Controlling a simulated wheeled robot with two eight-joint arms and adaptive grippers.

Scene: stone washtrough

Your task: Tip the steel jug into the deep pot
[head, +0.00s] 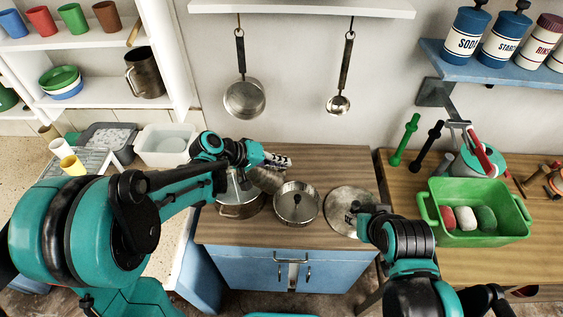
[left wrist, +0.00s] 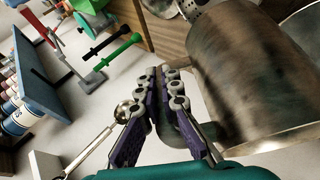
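My left gripper (head: 276,162) is above the wooden-topped cabinet and appears shut on the handle of the steel jug (head: 266,180). In the left wrist view the jug (left wrist: 245,75) fills the right side, with its handle (left wrist: 182,128) between my fingers (left wrist: 165,95). The jug is tilted, over or close beside the right side of the deep pot (head: 238,211). The pot's inside is partly hidden by my arm and the jug. I cannot see any contents pouring. My right gripper (head: 366,210) is over the round metal lid (head: 345,222); its fingers are too unclear to judge.
A smaller pan (head: 297,216) stands just right of the pot. A saucepan (head: 244,99) and a ladle (head: 339,104) hang behind. A green tub (head: 474,235) is on the right-hand table. A white basin (head: 168,145) is at left. The counter's back strip (head: 330,162) is clear.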

